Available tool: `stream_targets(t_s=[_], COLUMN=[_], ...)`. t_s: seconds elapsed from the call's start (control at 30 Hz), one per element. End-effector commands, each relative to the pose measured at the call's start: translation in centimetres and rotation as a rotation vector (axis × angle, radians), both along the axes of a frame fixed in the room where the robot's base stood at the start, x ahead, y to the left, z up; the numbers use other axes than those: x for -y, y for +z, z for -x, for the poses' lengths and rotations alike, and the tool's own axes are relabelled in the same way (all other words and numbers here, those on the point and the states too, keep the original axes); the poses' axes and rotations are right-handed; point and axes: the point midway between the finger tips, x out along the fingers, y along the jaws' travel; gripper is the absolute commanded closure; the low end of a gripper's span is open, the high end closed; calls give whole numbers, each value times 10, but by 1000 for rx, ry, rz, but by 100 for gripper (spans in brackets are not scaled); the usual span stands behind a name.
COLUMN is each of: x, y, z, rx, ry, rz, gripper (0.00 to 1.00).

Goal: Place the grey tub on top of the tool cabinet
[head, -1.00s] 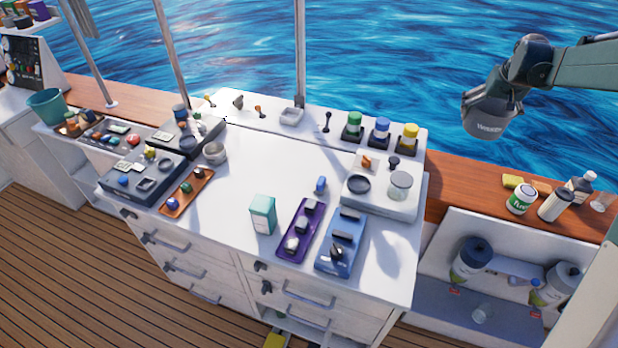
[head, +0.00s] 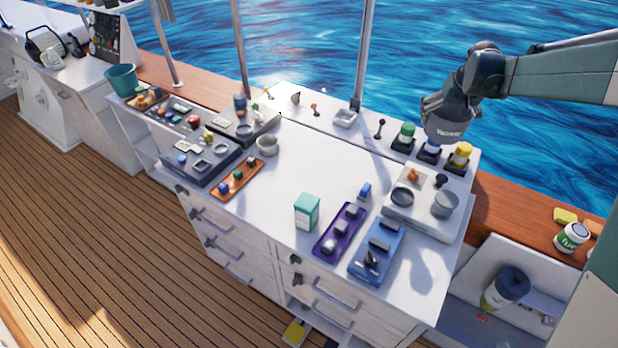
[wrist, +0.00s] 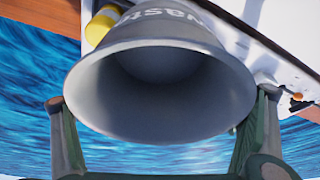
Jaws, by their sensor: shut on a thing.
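The grey tub (head: 446,123), with white lettering, is in my gripper (head: 444,105). In the head view it shows at the back right corner of the white tool cabinet (head: 318,152), overlapping the row of capped bottles; its exact height above the top is unclear. In the wrist view the tub (wrist: 160,90) fills the middle, its wide open mouth facing the camera. The gripper's fingers (wrist: 160,105) are on either side of it. The cabinet's top also shows in the wrist view (wrist: 262,28).
Green (head: 404,137), blue (head: 429,150) and yellow (head: 461,157) capped bottles stand along the back right. A grey-white tray (head: 425,220), a blue tray (head: 377,252), a purple tray (head: 338,235) and a teal box (head: 307,212) occupy the right and front. The cabinet top's middle is clear.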

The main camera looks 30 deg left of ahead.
Motion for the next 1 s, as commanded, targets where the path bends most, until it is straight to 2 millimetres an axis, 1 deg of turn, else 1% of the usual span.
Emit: stream_targets(t_s=[0.03,0.1,0.27,0.4,0.6,0.67,0.8,1.0], x=[-18,-41,-91,-133,-193,-210,-249,-302], y=[2,2,2,2,3,3,3,3], z=[6,15,36,57,91,102,129,169], rx=[0,0,0,0,0,0,1,0], ry=[18,40,91,134,198,216,260,322], rz=[0,0,1,0,1,1,1,1], gripper=[31,31,31,31,31,31,31,31])
